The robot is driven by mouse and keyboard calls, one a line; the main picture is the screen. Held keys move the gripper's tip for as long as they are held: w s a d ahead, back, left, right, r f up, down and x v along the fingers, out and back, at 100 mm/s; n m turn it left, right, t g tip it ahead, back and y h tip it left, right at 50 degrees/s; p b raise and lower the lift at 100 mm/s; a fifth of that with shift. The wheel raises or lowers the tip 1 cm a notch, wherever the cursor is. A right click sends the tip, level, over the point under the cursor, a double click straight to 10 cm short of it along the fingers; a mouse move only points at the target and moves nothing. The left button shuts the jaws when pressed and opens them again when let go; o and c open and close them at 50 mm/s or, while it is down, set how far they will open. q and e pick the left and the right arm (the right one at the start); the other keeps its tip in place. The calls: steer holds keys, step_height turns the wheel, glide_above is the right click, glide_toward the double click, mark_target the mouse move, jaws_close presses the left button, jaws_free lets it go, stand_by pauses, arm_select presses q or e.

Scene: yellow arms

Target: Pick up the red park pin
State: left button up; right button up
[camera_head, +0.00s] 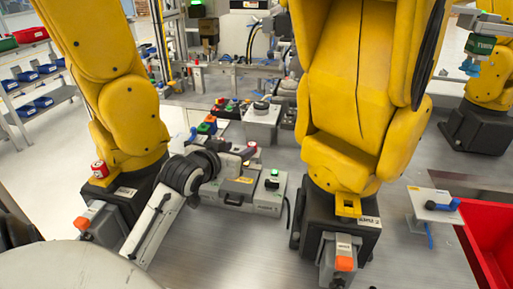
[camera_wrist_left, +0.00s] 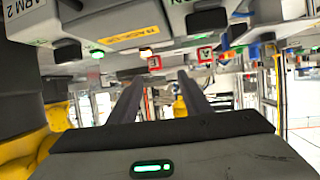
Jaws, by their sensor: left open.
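My left gripper (camera_head: 238,154) reaches in over the grey control boxes in the head view. In the left wrist view its two dark fingers (camera_wrist_left: 159,76) stand apart with nothing held between them. That view is upside down. A small red square piece with a white mark (camera_wrist_left: 154,62) shows beyond and between the fingertips, and a second one (camera_wrist_left: 205,53) is to its right. In the head view a small red piece (camera_head: 252,145) shows close to my left gripper. I cannot tell which red piece is the park pin. My right gripper is not in view.
A grey control box (camera_head: 237,190) with a yellow label lies under my left wrist, with a green-button box (camera_head: 272,184) beside it. Two large yellow robot arms (camera_head: 120,110) (camera_head: 350,100) flank this spot. A red bin (camera_head: 490,235) is at right. Bare metal table (camera_head: 420,260) lies in front.

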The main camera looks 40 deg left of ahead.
arm_select(q)
steer(key=x, duration=0.4)
steer(key=d+x, duration=0.1)
steer(key=x, duration=0.2)
steer(key=shift+w+a+p, duration=0.1)
steer(key=shift+w+p, duration=0.1)
steer(key=shift+p, duration=0.1)
jaws_close()
